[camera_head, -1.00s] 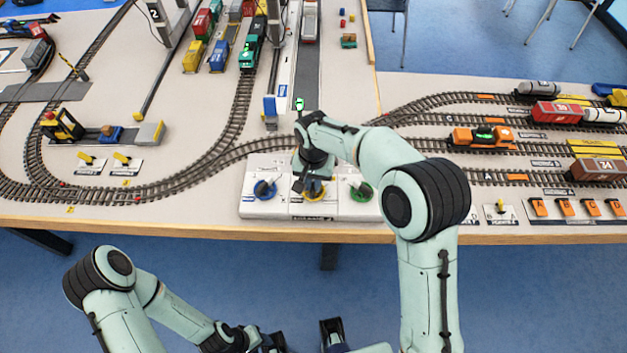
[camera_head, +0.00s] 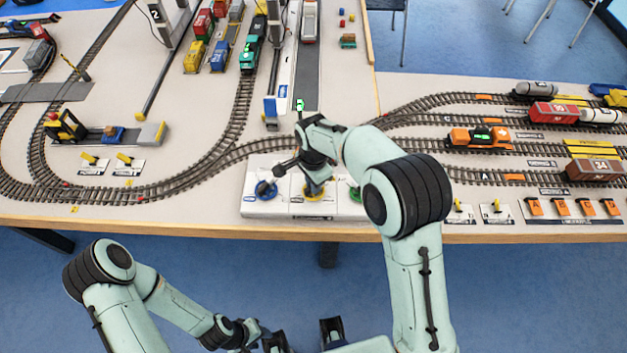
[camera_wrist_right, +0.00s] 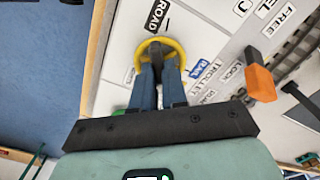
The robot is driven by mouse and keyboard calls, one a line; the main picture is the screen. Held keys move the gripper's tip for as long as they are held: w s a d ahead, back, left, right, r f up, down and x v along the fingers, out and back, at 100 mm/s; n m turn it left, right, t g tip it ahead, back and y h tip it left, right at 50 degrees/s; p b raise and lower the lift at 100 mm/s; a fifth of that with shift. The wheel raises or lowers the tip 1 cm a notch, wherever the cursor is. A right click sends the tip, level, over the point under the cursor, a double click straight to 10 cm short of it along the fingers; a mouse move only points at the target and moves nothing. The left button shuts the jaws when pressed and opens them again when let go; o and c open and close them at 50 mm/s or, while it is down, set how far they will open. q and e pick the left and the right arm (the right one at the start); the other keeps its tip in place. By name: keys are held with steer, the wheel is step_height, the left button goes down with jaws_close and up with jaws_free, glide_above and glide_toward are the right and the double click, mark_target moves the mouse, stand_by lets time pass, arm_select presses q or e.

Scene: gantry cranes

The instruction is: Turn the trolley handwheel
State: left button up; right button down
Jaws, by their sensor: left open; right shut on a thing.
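The yellow handwheel (camera_head: 313,196) sits on the white control panel (camera_head: 264,208) at the table's front edge, between a blue handwheel (camera_head: 265,189) and a green one (camera_head: 355,192). The panel lettering includes "TROLLEY" in the right wrist view. My right gripper (camera_wrist_right: 158,73) is shut on the yellow handwheel (camera_wrist_right: 158,43), its fingers inside the rim. In the head view, my right wrist and forearm cover part of the panel and most of the green wheel. My left gripper (camera_head: 303,338) is open and empty, low in front of the table.
An orange-tipped lever (camera_wrist_right: 261,83) stands beside the wheel in the wrist view. Tracks (camera_head: 200,172) run behind the panel. An orange locomotive (camera_head: 480,137) and wagons stand at right.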

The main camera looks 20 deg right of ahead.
arm_select(q)
steer(key=shift+r, duration=0.1)
arm_select(e)
steer(key=shift+m, duration=0.3)
steer(key=c, duration=1.2)
jaws_free()
steer(key=shift+o, duration=0.2)
arm_select(q)
steer(key=shift+w+r+p, duration=0.45)
steer(key=shift+r+p, duration=0.3)
steer(key=shift+r, duration=0.1)
arm_select(e)
step_height(320, 180, up, 14)
steer(key=shift+f, duration=0.25)
